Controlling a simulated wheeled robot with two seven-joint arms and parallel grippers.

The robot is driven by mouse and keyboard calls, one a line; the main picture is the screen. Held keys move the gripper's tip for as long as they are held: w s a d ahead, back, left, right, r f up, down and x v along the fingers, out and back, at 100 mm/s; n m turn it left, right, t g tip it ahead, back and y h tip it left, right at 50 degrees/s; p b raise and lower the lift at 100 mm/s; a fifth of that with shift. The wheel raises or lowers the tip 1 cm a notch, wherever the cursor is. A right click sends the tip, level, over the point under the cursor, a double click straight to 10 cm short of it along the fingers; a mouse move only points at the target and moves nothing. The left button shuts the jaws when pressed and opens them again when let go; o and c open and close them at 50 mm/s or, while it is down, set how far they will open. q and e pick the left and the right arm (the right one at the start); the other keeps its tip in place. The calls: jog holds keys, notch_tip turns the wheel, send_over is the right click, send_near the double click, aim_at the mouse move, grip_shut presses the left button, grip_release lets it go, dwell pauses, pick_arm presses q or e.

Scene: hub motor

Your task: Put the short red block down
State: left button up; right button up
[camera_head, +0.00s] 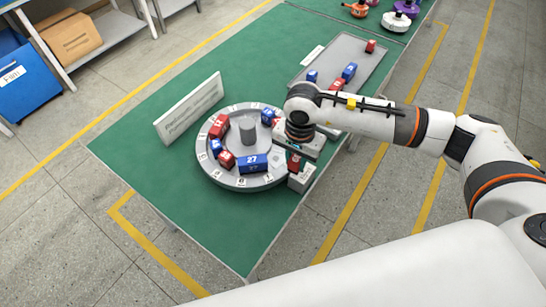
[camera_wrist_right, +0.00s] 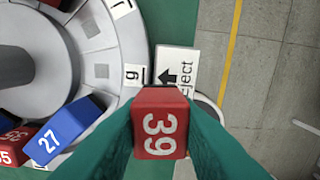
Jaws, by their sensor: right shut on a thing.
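A short red block marked 39 (camera_wrist_right: 160,125) is between the fingers of my right gripper (camera_wrist_right: 160,140) in the wrist view. In the head view this block (camera_head: 294,163) shows under my right gripper (camera_head: 296,155), at the right edge of the round grey ring (camera_head: 235,182). The gripper is shut on it. A white reject box (camera_wrist_right: 176,65) lies just past the block in the wrist view; it also shows in the head view (camera_head: 301,179). Whether the block touches anything below is unclear. My left gripper is out of view.
The ring holds a blue block 27 (camera_head: 253,164) and several other red and blue blocks around a grey central cylinder (camera_head: 248,131). A white sign (camera_head: 189,106) stands behind left. A grey tray (camera_head: 350,52) with blocks lies farther back. The green table (camera_head: 225,235) is clear in front.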

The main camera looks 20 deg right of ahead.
aim_at(276, 158)
jog(key=m, duration=0.2)
jog(key=w+m, duration=0.1)
jog(key=m, duration=0.1)
jog(key=shift+a+r, duration=0.1)
jog(key=shift+r, duration=0.25)
jog(key=m, duration=0.2)
jog(key=w+m, duration=0.1)
jog(key=m, duration=0.1)
jog(key=shift+a+r, duration=0.15)
jog(key=shift+r, duration=0.25)
jog(key=m, duration=0.2)
jog(key=w+m, duration=0.1)
jog(key=m, duration=0.1)
jog(key=shift+a+r+b, duration=0.25)
jog(key=shift+r+b, duration=0.05)
jog(key=m, duration=0.4)
jog(key=w+r+m, duration=0.1)
jog(key=m, duration=0.1)
jog(key=shift+a, duration=0.25)
notch_tip(276, 158, up, 3)
jog(key=w+a+m+b, duration=0.1)
jog(key=w+m, duration=0.2)
jog(key=m, duration=1.6)
jog(key=f+p, duration=0.1)
jog(key=f, duration=0.4)
jog(key=f+p, duration=0.1)
jog(key=f, duration=0.3)
jog(key=shift+s+a+f, duration=0.1)
jog(key=shift+a+f, duration=0.1)
jog(key=shift+f, duration=0.15)
